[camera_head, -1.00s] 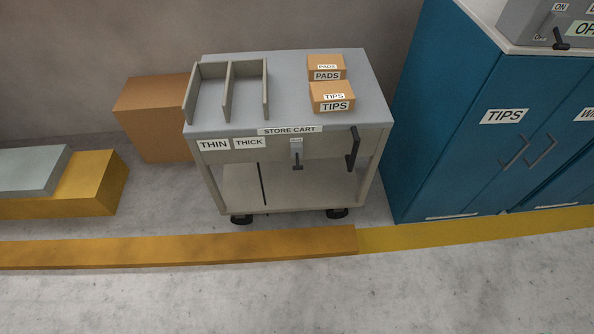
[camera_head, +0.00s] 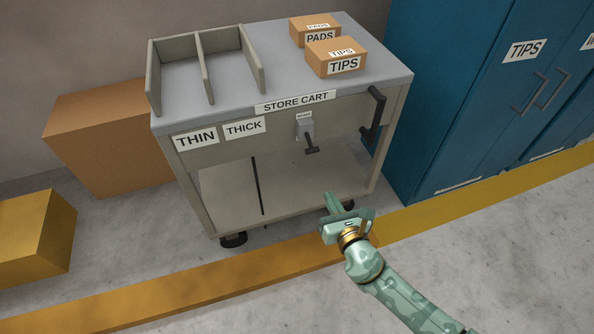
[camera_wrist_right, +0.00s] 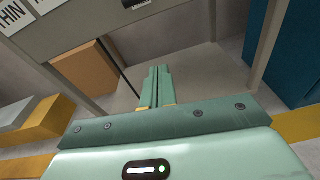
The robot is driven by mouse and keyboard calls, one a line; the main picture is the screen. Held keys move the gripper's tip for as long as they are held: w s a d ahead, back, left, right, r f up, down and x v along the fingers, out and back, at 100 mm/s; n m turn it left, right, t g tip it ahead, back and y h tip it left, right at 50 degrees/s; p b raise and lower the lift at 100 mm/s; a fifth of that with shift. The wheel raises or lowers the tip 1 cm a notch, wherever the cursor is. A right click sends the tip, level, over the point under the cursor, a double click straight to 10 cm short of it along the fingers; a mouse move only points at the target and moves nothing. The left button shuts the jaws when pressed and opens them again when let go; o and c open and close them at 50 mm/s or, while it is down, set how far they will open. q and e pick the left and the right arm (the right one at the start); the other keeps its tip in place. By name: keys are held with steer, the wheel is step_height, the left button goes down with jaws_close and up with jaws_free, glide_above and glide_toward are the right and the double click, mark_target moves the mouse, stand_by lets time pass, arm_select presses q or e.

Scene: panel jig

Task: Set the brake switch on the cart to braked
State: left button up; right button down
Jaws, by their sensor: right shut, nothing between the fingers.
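The store cart (camera_head: 295,101) stands against the wall, grey with a shelf below. Its brake switch (camera_head: 308,139) is on the front panel, a small grey plate with a dark lever that points down and slightly right; the label above it is too small to read. My right gripper (camera_head: 329,198) is shut and empty, in front of the cart, below the switch and apart from it. In the right wrist view the closed fingers (camera_wrist_right: 157,80) point toward the open space under the cart's front panel. My left gripper is not in view.
A PADS box (camera_head: 316,27) and a TIPS box (camera_head: 337,57) sit on the cart top beside a divided rack (camera_head: 203,62). A dark handle (camera_head: 375,115) sticks out at the cart's right. A blue cabinet (camera_head: 470,90) stands right.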

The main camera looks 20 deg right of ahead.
mark_target(309, 140)
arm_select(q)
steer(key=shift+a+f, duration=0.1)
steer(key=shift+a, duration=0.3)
arm_select(e)
steer(key=shift+w+a+r+n+t, duration=0.2)
steer(key=shift+w+a+r+n, duration=0.1)
steer(key=shift+r, duration=0.15)
steer(key=shift+w+a+r+n+t, duration=0.2)
steer(key=shift+a+r+n, duration=0.1)
steer(key=shift+r, duration=0.15)
